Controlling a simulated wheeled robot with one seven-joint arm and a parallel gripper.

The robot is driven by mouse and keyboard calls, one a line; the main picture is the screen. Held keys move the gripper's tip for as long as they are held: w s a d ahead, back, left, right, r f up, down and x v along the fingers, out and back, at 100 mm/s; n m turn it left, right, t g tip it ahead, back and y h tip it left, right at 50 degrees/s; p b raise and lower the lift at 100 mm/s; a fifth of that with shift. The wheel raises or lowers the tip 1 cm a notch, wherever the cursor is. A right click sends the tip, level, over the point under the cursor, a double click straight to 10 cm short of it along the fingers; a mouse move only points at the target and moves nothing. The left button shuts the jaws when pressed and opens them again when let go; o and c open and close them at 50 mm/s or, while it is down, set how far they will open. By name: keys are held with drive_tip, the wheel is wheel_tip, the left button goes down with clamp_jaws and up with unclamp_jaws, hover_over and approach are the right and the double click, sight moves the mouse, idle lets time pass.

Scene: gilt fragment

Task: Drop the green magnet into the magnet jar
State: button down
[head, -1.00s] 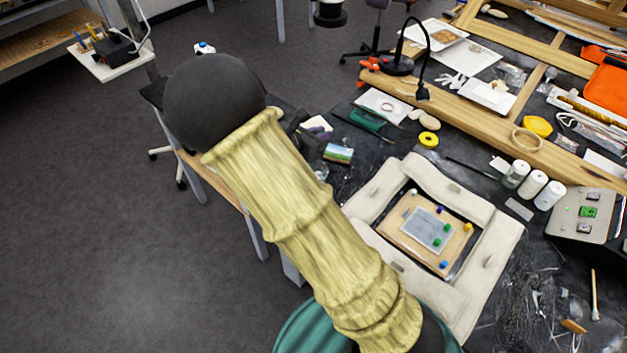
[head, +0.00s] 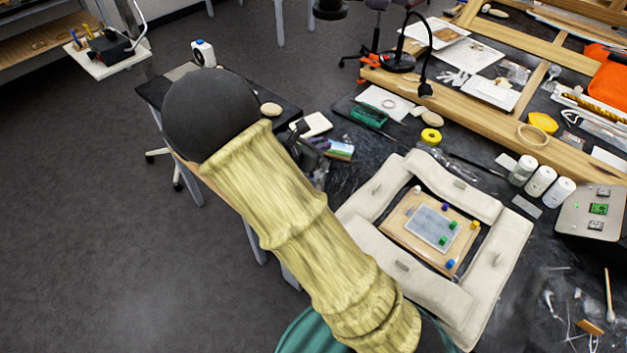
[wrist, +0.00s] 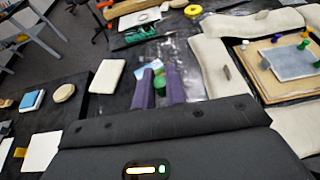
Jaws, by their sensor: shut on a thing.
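My gripper (wrist: 161,87) shows as two purple fingers in the wrist view, closed on a small green thing (wrist: 160,79) that looks like the green magnet.
Pale padded cushions (head: 489,275) surround the board. White bottles (head: 541,182), a yellow tape roll (head: 431,136) and a black lamp (head: 398,62) stand beyond. A white pad (wrist: 107,76) lies left of the fingers. The floor at left is open.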

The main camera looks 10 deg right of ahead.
drive_tip(key=c, duration=1.4)
unclamp_jaws()
drive_tip(key=shift+o, duration=0.2)
drive_tip(key=b+v, duration=0.1)
drive_tip(key=v, duration=1.6)
drive_tip(key=shift+r, duration=0.2)
drive_tip(key=s+d+f+m+g+y, duration=0.2)
drive_tip(key=s+d+m+y, duration=0.3)
drive_tip(key=m, duration=0.7)
drive_tip(key=s+d+f+m+g+y, duration=0.2)
drive_tip(key=s+d+m+y, duration=0.4)
drive_tip(key=m, duration=0.7)
drive_tip(key=shift+s+d+f+g+p, duration=0.35)
drive_tip(key=shift+d+g, duration=0.25)
drive_tip(key=shift+d, duration=0.5)
